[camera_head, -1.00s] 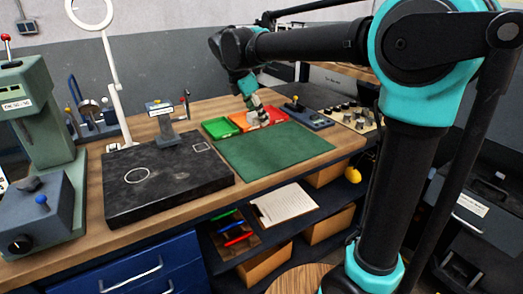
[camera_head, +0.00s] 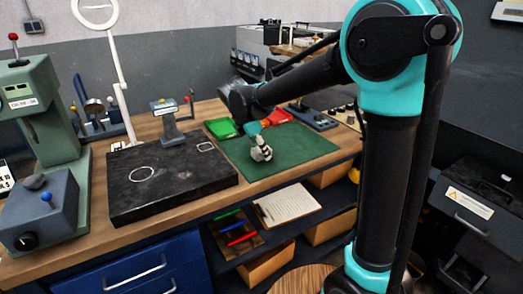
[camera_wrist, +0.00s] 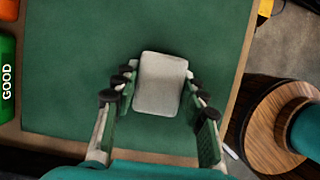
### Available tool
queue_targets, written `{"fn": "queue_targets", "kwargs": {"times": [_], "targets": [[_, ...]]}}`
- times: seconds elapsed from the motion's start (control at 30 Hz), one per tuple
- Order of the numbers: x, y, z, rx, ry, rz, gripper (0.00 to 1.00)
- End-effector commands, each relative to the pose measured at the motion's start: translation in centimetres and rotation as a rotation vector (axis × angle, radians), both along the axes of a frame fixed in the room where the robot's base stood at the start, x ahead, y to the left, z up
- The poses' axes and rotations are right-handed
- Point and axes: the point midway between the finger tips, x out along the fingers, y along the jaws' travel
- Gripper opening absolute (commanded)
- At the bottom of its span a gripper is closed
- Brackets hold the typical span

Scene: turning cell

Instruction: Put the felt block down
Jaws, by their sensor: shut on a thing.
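The felt block is a pale grey rounded block (camera_wrist: 161,84) in the wrist view, between my gripper's two fingers (camera_wrist: 160,90). My gripper is shut on it. In the head view my gripper (camera_head: 261,153) is over the left part of the green mat (camera_head: 300,150). The block cannot be told apart from the fingers there. The green mat also fills most of the wrist view (camera_wrist: 60,60). I cannot tell how far the block is above the mat.
A green tray (camera_head: 222,128), labelled GOOD in the wrist view, and a red tray (camera_head: 279,116) stand behind the mat. A dark stone plate (camera_head: 170,180) lies to the left, with a gauge stand (camera_head: 170,123) at its back. The mat's right part is clear.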

Motion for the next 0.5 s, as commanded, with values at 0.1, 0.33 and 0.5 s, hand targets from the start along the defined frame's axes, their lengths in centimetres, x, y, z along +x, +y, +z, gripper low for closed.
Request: {"fn": "queue_targets", "kwargs": {"times": [0.1, 0.33, 0.5], "targets": [[0.00, 0.00, 0.04, 0.000, 0.000, 0.000, 0.11], [0.00, 0.00, -0.24, 0.000, 0.000, 0.000, 0.51], [0.00, 0.01, -0.22, 0.000, 0.000, 0.000, 0.63]]}}
